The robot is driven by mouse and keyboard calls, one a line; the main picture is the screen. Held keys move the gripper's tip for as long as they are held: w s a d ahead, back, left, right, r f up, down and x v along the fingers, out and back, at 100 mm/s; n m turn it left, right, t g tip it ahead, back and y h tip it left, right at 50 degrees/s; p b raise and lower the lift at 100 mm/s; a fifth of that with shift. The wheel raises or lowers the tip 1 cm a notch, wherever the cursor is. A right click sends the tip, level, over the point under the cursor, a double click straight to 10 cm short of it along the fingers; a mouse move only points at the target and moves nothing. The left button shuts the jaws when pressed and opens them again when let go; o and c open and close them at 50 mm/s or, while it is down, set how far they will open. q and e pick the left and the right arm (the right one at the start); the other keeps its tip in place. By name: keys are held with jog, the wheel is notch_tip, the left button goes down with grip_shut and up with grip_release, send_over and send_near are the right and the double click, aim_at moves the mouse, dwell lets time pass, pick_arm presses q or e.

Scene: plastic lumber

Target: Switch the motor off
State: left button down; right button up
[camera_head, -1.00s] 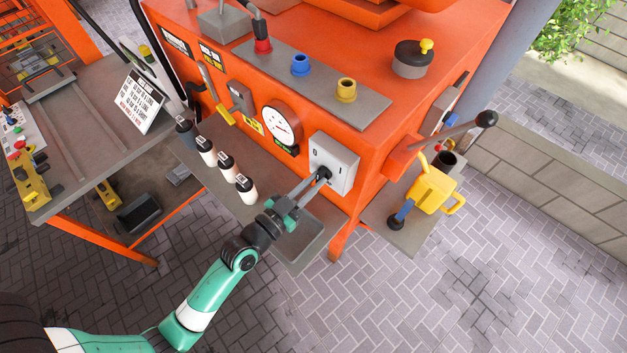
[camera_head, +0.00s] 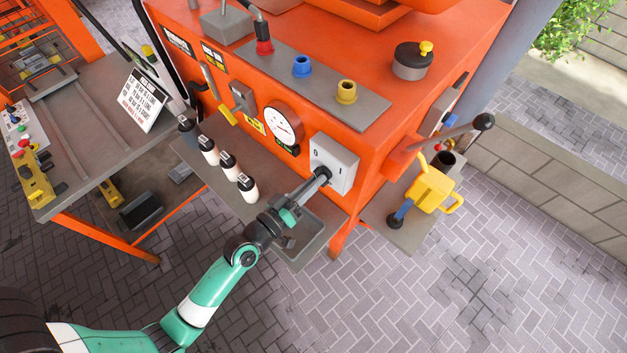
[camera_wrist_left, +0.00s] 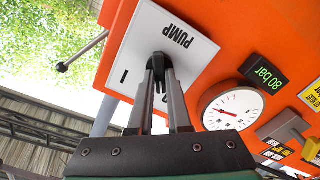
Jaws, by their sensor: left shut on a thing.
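A grey switch box (camera_head: 342,158) marked 0 and 1 is on the front of the orange machine, near its right corner. In the left wrist view, the box (camera_wrist_left: 142,38) reads PUMP. My left gripper (camera_head: 320,178) reaches up to the box from the lower left. It is shut on the black switch knob (camera_wrist_left: 158,74), with one finger on each side. The fingers partly cover the knob and one of its marks, so its exact setting is hard to read. My right gripper is not in view.
A yellow can (camera_head: 433,188) and a black-knobbed lever (camera_head: 484,121) are to the right.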

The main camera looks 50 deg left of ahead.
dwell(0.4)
pick_arm(q)
jog(key=c, duration=0.9)
grip_release()
jog(key=shift+o, duration=0.2)
jog(key=s+d+b, duration=0.1)
jog(key=s+b, duration=0.3)
jog(key=s, duration=0.7)
jog(key=shift+s+d, duration=0.2)
jog(key=shift+s, duration=0.05)
jog(key=shift+d, duration=0.1)
